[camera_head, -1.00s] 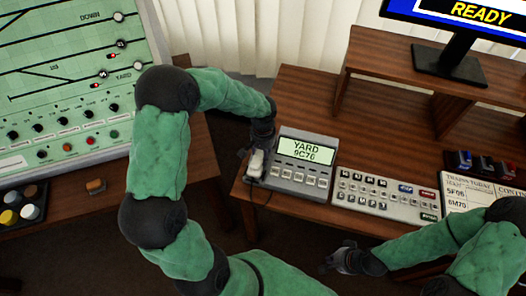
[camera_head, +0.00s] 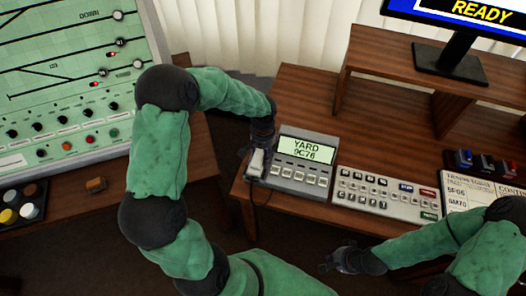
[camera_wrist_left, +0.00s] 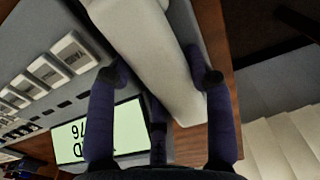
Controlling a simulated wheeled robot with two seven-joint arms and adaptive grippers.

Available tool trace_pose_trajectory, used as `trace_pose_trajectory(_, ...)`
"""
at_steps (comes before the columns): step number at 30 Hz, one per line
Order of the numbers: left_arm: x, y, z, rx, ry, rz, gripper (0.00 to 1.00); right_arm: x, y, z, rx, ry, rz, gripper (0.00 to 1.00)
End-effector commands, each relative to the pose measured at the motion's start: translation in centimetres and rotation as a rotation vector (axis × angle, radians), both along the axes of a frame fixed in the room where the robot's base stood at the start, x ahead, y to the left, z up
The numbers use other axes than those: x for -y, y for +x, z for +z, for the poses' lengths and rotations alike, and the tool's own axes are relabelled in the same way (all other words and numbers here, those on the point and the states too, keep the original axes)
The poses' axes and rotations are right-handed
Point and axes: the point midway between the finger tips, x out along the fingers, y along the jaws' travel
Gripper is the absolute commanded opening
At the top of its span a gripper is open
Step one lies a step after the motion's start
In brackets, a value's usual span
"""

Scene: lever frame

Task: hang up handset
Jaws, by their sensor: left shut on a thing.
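The handset (camera_head: 257,163) is pale and long, at the left end of the grey phone unit (camera_head: 305,176), whose screen reads YARD 9C76. My left gripper (camera_head: 258,148) is over it from above.
A keypad panel (camera_head: 385,195) sits right of the phone unit on the wooden desk (camera_head: 300,105). A monitor (camera_head: 455,40) stands on a raised shelf behind. A green track panel (camera_head: 70,80) stands at the left. A dark cord hangs below the handset.

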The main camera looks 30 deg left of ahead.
Motion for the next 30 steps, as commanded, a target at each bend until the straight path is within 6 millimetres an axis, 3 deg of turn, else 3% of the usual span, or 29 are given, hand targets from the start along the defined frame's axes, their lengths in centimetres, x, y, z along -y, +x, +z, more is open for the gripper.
trace_pose_trajectory(3,0.0,0.0,0.0,0.001,0.0,0.0,0.12,0.0,0.0,0.0,0.0,0.0,0.0,0.0)
trace_pose_trajectory(4,0.0,0.0,0.0,0.001,0.0,0.0,0.6,0.0,0.0,0.0,0.0,0.0,0.0,0.0)
trace_pose_trajectory(6,0.0,0.0,0.0,0.001,0.0,0.0,0.8,0.0,0.0,0.0,0.0,0.0,0.0,0.0)
trace_pose_trajectory(20,0.0,0.1,0.7,0.002,0.0,0.0,0.8,0.0,0.0,0.0,0.0,0.0,0.0,0.0)
trace_pose_trajectory(30,0.0,0.1,6.7,0.005,0.0,0.001,0.8,0.0,0.0,0.0,0.0,0.0,0.0,0.0)
